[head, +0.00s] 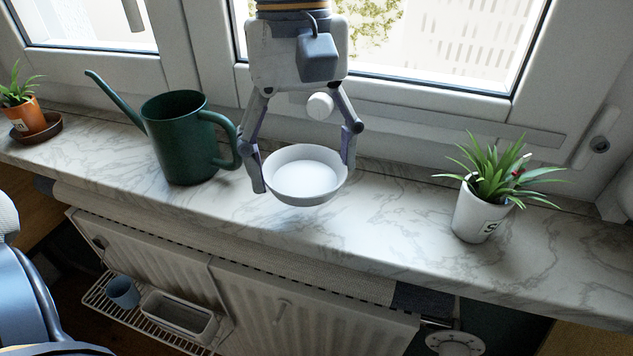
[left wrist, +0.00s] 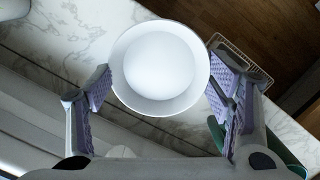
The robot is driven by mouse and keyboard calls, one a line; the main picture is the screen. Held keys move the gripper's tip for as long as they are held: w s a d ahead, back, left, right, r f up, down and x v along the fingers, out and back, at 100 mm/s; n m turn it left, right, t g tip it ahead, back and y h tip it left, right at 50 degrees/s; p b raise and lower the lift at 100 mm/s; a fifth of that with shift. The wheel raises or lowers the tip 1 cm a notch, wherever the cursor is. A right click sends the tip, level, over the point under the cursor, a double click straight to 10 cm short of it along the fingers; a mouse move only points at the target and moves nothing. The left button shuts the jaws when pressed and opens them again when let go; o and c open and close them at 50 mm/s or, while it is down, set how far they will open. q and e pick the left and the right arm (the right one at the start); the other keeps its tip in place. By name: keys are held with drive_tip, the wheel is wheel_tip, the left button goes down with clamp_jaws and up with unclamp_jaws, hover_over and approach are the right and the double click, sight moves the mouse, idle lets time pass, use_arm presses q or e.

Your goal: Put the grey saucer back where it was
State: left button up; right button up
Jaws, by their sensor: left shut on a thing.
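The grey saucer (head: 306,177), a shallow round pale dish, is level between the two fingers of my left gripper (head: 303,165) in the head view. The gripper is shut on its rim from both sides. In the left wrist view the saucer (left wrist: 160,65) shows its empty inside, with a finger at each side. It is over the marble windowsill (head: 385,215); I cannot tell whether it touches it. A white pot with a spiky green plant (head: 477,215) stands on the sill to the right. My right gripper is not in view.
A green watering can (head: 180,150) stands close left of my gripper. An orange pot (head: 27,117) sits on a brown saucer (head: 45,132) at far left. The window frame is behind, and a radiator (head: 300,310) is below. The sill between saucer and white pot is clear.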

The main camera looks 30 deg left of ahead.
sight(315, 171)
use_arm(q)
drive_tip(key=f, duration=0.1)
drive_tip(key=w+f, duration=0.1)
drive_tip(key=f, duration=0.3)
drive_tip(key=shift+w+d, duration=0.25)
drive_tip(key=shift+d, duration=0.05)
drive_tip(key=o, duration=1.2)
drive_tip(key=shift+f, duration=0.1)
drive_tip(key=shift+c, duration=0.2)
drive_tip(key=r, duration=0.8)
drive_tip(key=w+a+r, duration=0.1)
drive_tip(key=r, duration=0.3)
drive_tip(key=shift+r, duration=0.15)
